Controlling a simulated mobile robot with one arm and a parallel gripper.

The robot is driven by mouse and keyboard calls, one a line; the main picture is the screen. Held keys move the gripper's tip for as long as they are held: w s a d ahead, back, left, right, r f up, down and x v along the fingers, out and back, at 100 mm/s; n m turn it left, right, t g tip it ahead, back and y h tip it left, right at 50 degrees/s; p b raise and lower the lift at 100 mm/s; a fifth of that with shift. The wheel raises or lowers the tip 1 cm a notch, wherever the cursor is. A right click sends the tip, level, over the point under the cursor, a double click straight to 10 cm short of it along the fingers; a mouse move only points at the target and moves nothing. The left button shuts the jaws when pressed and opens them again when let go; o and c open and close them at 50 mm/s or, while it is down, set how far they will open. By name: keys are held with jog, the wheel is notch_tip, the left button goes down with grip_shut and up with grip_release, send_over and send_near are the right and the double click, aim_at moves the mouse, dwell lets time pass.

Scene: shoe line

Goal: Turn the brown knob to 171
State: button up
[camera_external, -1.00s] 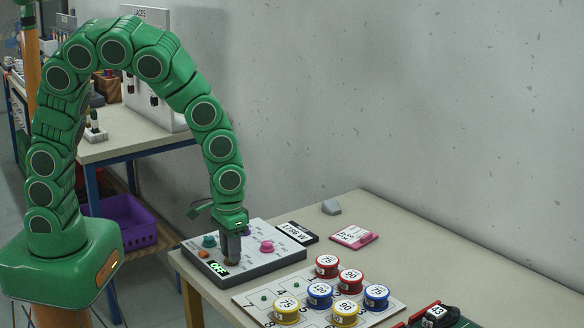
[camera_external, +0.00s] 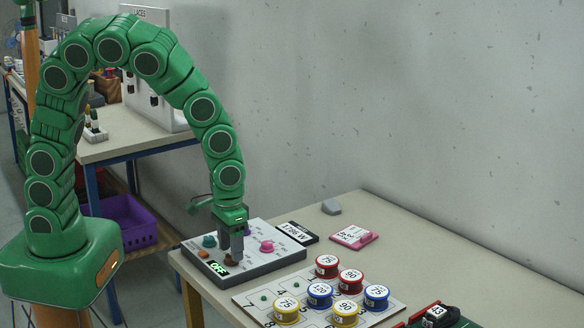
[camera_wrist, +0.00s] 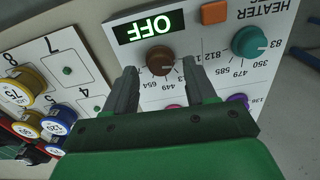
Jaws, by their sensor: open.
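The brown knob (camera_wrist: 160,60) sits on the control panel below the lit display (camera_wrist: 150,27), which reads OFF in the wrist view. Numbers are printed around the knob, partly hidden by my fingers. My gripper (camera_wrist: 163,80) is open, with one finger on each side near the knob. No contact with the knob is visible. In the external view, my gripper (camera_external: 231,254) is low over the panel (camera_external: 262,268), and the brown knob (camera_external: 231,261) is partly hidden below it.
The panel also has a teal knob (camera_wrist: 250,43), an orange button (camera_wrist: 215,12), a pink knob (camera_external: 267,247) and a purple knob. A 1796 W sign (camera_external: 298,232) and a pink card (camera_external: 353,237) lie behind.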

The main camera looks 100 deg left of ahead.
aim_at(230, 256)
notch_tip(230, 256, up, 6)
jog(key=shift+r, duration=0.4)
dwell(0.4)
jog(key=shift+s+r, duration=0.1)
jog(key=shift+s, duration=0.05)
jog(key=s+d+r+m+g, duration=0.1)
jog(key=s+r+m, duration=0.3)
jog(key=s, duration=1.1)
jog(key=s+d+r+m, duration=0.3)
jog(key=s+r, duration=0.5)
jog(key=s, duration=0.6)
jog(key=shift+s+r+m+g, duration=0.2)
jog(key=shift+s+m+g, duration=0.2)
jog(key=shift+m, duration=0.3)
jog(key=shift+w, duration=0.1)
